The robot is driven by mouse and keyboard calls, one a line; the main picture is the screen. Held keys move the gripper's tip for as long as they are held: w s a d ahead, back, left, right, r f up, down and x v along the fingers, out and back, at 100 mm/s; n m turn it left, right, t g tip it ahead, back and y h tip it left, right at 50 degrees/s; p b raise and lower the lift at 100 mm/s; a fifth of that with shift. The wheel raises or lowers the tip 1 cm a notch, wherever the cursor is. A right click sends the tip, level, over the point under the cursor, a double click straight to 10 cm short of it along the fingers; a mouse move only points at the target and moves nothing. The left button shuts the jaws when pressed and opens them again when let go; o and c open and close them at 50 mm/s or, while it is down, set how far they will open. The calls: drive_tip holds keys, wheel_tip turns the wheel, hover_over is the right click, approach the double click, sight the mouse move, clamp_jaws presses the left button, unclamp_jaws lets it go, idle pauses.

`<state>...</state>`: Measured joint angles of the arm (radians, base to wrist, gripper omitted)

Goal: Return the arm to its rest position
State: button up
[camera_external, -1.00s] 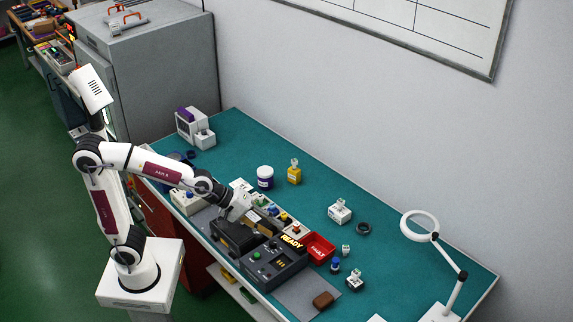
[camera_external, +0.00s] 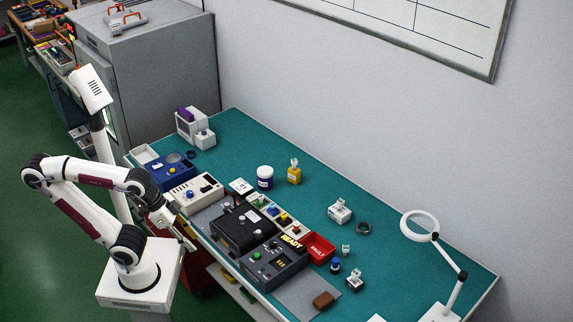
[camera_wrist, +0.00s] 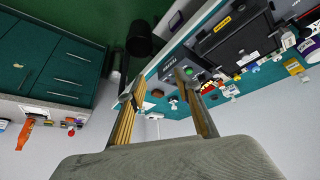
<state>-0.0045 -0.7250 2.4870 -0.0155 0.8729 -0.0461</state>
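My gripper (camera_external: 186,236) is off the front left edge of the green bench, pulled back near my white base. In the wrist view my gripper (camera_wrist: 156,85) shows two fingers standing apart with nothing between them. The black test box (camera_external: 243,229) on the bench has its lid down; it also shows in the wrist view (camera_wrist: 233,40). My gripper is apart from it and from everything on the bench.
A dark READY console (camera_external: 272,262), a red tray (camera_external: 319,247) and a white box with a blue knob (camera_external: 197,192) line the bench front. A ring lamp (camera_external: 420,225) stands at right. A grey cabinet (camera_external: 160,80) stands behind. Green floor (camera_external: 40,230) is clear at left.

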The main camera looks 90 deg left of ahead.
drive_tip(key=shift+s+a+f+m, duration=0.1)
drive_tip(key=shift+s+f+m, duration=0.15)
drive_tip(key=shift+s, duration=0.3)
